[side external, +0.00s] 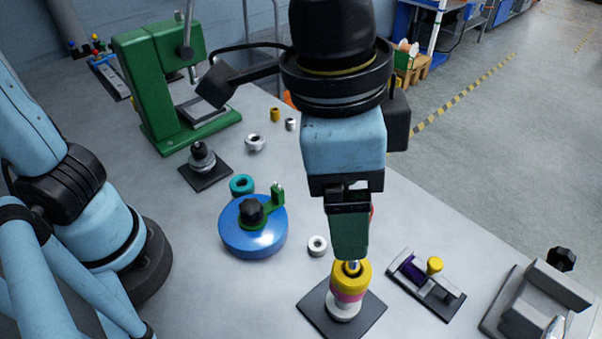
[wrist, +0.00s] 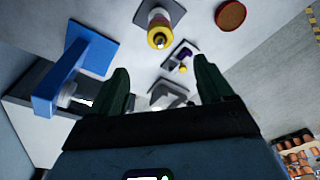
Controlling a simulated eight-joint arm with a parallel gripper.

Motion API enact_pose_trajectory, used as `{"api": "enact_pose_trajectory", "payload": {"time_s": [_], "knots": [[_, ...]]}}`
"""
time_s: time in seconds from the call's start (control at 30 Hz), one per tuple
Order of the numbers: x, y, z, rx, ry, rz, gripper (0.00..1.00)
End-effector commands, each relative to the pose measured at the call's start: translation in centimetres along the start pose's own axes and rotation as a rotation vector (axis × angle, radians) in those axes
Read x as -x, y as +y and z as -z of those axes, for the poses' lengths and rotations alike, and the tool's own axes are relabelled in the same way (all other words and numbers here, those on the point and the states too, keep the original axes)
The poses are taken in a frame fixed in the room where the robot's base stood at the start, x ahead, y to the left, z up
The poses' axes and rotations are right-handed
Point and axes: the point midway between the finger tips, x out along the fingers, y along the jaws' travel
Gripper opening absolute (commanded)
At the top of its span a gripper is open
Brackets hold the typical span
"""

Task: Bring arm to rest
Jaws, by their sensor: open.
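My gripper (side external: 349,255) points down over the table in the side view, with its green fingers at or just in front of a pulley stack. The stack has a yellow pulley (side external: 352,274) on top, a pink band below it and a white part at the bottom. It stands upright on a post on a dark square plate (side external: 370,318). In the wrist view, my gripper (wrist: 162,70) has its two fingers wide apart with nothing between them. The yellow pulley (wrist: 158,38) shows beyond the fingertips there, apart from them.
A blue round base (side external: 253,240), a green press (side external: 150,90), a small holder with a yellow knob (side external: 434,265) and a grey block fixture (side external: 545,300) stand around. Small loose rings, including a white one (side external: 317,246), lie between them. Blue frame (wrist: 70,75) at wrist-view left.

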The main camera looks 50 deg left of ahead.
Motion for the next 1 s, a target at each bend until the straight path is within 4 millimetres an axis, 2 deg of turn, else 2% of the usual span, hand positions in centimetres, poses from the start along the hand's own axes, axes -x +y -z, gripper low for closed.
{"api": "enact_pose_trajectory", "payload": {"time_s": [0.23, 0.33, 0.47, 0.57, 0.7, 0.8, 0.9, 1.0], "knots": [[-0.1, -0.3, 0.0, 0.008, 0.004, 0.001, 0.80], [-0.5, -2.1, -0.2, 0.053, 0.027, 0.005, 0.80], [-1.6, -6.9, -1.3, 0.172, 0.096, 0.023, 0.80], [-2.6, -11.3, -3.0, 0.288, 0.166, 0.052, 0.80], [-4.1, -16.8, -6.2, 0.444, 0.264, 0.111, 0.80], [-5.1, -20.1, -8.8, 0.547, 0.329, 0.165, 0.80], [-6.0, -22.5, -11.4, 0.631, 0.381, 0.218, 0.80], [-6.6, -24.1, -13.3, 0.692, 0.417, 0.261, 0.80]]}}
